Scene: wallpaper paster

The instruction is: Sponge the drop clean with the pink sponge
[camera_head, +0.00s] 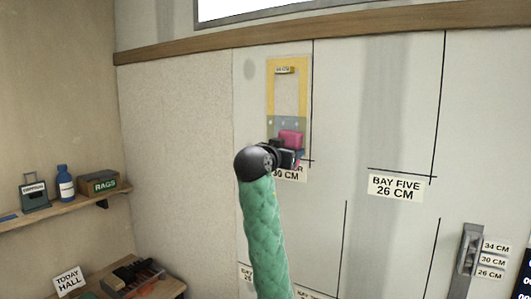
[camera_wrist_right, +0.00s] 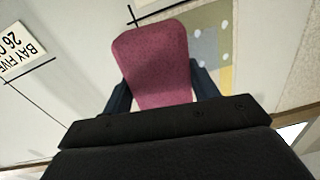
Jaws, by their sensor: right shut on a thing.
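The pink sponge (camera_head: 291,137) is held in my right gripper (camera_head: 284,154), whose arm in a green sleeve rises from the bottom of the head view. In the right wrist view the sponge (camera_wrist_right: 152,60) sits between the two dark fingers, its broad face toward the wall. It is over or against the lower part of a yellow-bordered panel (camera_head: 272,92) on the wall; contact cannot be told. The panel has a pale middle and a grey-blue dotted lower band (camera_head: 275,122), partly hidden by sponge and gripper. My left gripper is not in view.
A label reading 30 CM (camera_head: 290,174) is partly behind the gripper. To the right is a BAY FIVE 26 CM label (camera_head: 395,188) below a darker grey strip (camera_head: 385,90). Shelves with a bottle (camera_head: 65,184) and a RAGS box (camera_head: 99,184) are at left.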

